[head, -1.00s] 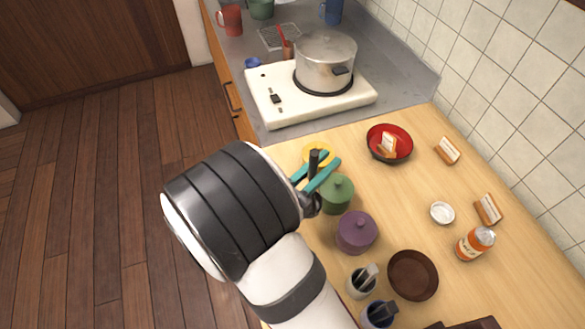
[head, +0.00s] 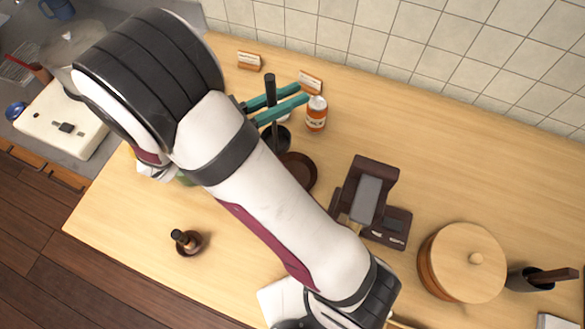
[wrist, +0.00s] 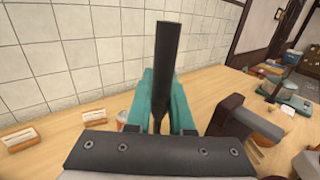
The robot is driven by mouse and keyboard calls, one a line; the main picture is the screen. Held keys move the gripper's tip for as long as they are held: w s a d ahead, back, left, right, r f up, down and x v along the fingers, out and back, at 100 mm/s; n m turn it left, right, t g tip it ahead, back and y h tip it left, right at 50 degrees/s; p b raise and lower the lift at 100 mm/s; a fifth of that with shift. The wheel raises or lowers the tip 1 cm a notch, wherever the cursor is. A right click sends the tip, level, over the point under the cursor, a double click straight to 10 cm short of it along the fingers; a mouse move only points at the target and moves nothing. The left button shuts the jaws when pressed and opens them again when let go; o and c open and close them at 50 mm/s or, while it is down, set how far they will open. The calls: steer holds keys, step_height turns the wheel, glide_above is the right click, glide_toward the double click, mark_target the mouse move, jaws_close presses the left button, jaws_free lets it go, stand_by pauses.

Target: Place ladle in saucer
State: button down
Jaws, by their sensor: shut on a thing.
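My gripper (head: 286,98) has its teal fingers shut on the handle of a black ladle (head: 270,90). The ladle is held about upright, handle end up, with its dark bowl (head: 276,139) below the fingers. The wrist view shows the ladle's handle (wrist: 166,60) rising between the fingers (wrist: 164,98). The ladle's bowl is near an orange-and-white bottle and a dark brown round dish (head: 298,172). The small white saucer from the earlier head view is mostly or wholly hidden behind the gripper and ladle.
The orange-and-white bottle (head: 316,113) stands just right of the fingers. Two small card stands (head: 249,61) (head: 310,81) are by the tiled wall. A dark wooden holder (head: 376,160), a lidded wooden tub (head: 440,270) and a small brown bottle (head: 188,242) stand around. The back right counter is clear.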

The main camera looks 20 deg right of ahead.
step_height(320, 180, down, 10)
steer(key=g, duration=0.1)
steer(key=shift+s+d+m, duration=0.3)
steer(key=shift+f, duration=0.15)
steer(key=shift+f, duration=0.25)
steer(key=c, duration=0.8)
jaws_free()
steer(key=shift+r, duration=0.1)
